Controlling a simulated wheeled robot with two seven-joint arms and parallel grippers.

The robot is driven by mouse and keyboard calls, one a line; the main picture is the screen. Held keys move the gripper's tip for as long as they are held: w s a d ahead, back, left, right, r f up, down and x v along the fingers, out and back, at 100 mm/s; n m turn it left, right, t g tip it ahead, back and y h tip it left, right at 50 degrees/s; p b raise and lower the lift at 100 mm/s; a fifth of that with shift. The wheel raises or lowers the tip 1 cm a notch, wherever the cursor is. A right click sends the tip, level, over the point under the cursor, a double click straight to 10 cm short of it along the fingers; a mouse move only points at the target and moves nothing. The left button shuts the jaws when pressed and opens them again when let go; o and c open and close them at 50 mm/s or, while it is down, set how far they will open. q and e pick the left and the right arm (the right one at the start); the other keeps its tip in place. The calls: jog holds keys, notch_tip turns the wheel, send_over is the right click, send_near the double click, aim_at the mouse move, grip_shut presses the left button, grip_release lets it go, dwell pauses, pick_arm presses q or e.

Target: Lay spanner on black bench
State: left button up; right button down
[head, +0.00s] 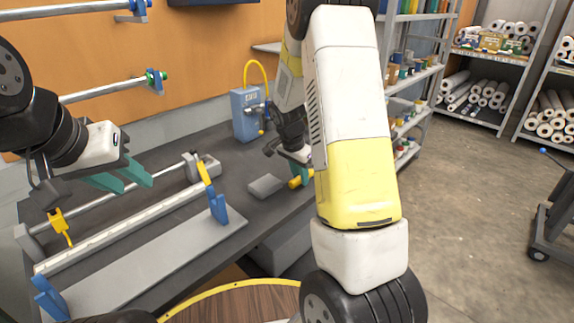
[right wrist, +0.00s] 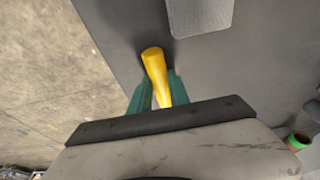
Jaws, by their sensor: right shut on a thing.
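The black bench (head: 228,150) runs along the wall in the head view; its dark top (right wrist: 245,70) and edge also show in the right wrist view. My right gripper (head: 303,177) is over the bench's right edge, partly hidden by my own arm. In the right wrist view its teal fingers (right wrist: 160,98) are shut on a yellow rod-shaped handle, which I take to be the spanner (right wrist: 155,68). Its yellow end (head: 295,182) also shows in the head view. The rest of it is hidden. I cannot tell if it touches the bench. My left gripper (head: 122,181) is open and empty above the bench's left part.
A grey block (head: 265,186) lies on the bench just left of my right gripper. A blue box with a yellow hose (head: 246,113) stands behind. Rollers and a long grey plate with blue clamps (head: 160,262) fill the bench's left part. Open floor (head: 450,185) lies right.

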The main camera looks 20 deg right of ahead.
jog(key=shift+f, duration=0.1)
jog(key=c, duration=1.1)
grip_release()
jog(key=shift+c, duration=0.2)
jog(key=v, duration=0.6)
jog(key=shift+a+r, duration=0.1)
jog(key=shift+r, duration=0.25)
jog(key=shift+s+a+r, duration=0.1)
jog(key=shift+r, duration=0.45)
